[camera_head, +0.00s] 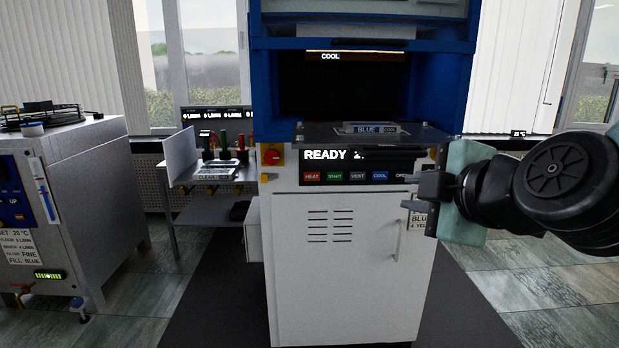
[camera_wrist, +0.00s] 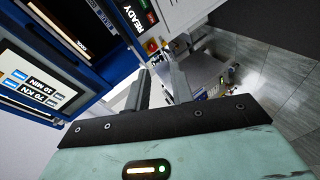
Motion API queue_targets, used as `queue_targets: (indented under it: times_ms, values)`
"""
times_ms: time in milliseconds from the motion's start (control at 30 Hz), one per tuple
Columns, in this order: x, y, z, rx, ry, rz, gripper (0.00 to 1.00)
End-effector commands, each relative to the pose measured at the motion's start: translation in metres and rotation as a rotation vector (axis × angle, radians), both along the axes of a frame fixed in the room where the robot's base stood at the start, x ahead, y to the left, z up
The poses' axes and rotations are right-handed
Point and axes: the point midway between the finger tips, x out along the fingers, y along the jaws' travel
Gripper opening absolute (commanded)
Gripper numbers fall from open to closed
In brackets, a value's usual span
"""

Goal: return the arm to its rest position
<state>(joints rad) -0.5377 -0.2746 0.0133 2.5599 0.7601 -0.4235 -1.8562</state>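My arm reaches in from the right edge of the head view. My gripper (camera_head: 420,196) is in front of the right side of the blue and white press (camera_head: 355,250), near its control panel. In the wrist view my gripper (camera_wrist: 162,72) shows two dark fingers with a gap between them and nothing held. The press panel reads READY, with a row of coloured buttons (camera_head: 345,176) below. Part of that panel and a label on the cabinet door are hidden behind my gripper.
A side table (camera_head: 205,180) with coloured-handled tools stands left of the press. A grey cabinet unit (camera_head: 80,160) stands at far left. Tiled floor (camera_head: 545,290) is open at right.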

Motion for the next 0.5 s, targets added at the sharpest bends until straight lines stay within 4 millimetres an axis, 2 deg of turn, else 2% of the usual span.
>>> queue_targets:
  times_ms: [33,100,233,367,500]
  values:
    - [-0.009,0.016,-0.009,0.065,0.086,0.031,0.23]
    - [-0.025,0.036,-0.027,0.156,0.225,0.057,0.23]
    - [-0.06,0.06,-0.06,0.279,0.503,0.036,0.23]
    - [-0.102,0.068,-0.089,0.337,0.784,-0.076,0.23]
    - [-0.145,0.059,-0.113,0.335,1.031,-0.285,0.23]
